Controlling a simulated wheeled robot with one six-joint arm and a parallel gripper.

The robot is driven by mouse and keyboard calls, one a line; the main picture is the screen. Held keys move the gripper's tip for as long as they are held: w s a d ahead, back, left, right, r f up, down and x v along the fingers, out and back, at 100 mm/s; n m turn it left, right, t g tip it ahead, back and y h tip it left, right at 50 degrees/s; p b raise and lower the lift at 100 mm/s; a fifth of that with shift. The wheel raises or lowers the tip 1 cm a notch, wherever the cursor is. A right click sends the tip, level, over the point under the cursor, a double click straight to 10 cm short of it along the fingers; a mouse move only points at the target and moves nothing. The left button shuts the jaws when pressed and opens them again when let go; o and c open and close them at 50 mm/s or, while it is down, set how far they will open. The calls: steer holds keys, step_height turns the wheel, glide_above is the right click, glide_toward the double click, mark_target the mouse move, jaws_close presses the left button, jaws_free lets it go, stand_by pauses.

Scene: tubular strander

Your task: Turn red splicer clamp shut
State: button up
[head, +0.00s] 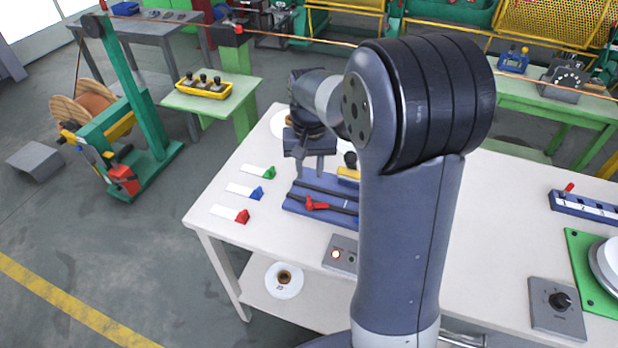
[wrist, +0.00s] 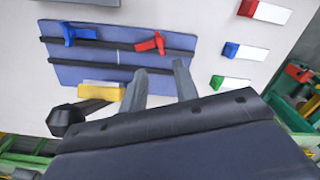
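The splicer is a blue plate (head: 298,208) on the white table, with two dark rails across it. It also shows in the wrist view (wrist: 120,66). The red clamp (head: 315,205) sits on the front rail; in the wrist view (wrist: 152,43) its lever slants slightly across that rail. A blue clamp (wrist: 78,33) sits on the same rail, hidden by my arm in the head view. My gripper (head: 310,172) is above the plate's rear part. Its fingers (wrist: 159,68) are apart with nothing between them, and the red clamp is beyond the fingertips.
A yellow block (wrist: 100,90) with a black knob (wrist: 66,119) is by the plate's rear edge. White strips with green (head: 258,171), blue (head: 245,191) and red (head: 230,214) ends lie left of the plate. A grey button box (head: 341,252) stands in front.

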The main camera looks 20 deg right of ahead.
mark_target(310, 200)
step_height(310, 200, down, 11)
steer(key=shift+r+p, duration=0.15)
steer(key=shift+p, duration=0.3)
jaws_close()
stand_by(0.3)
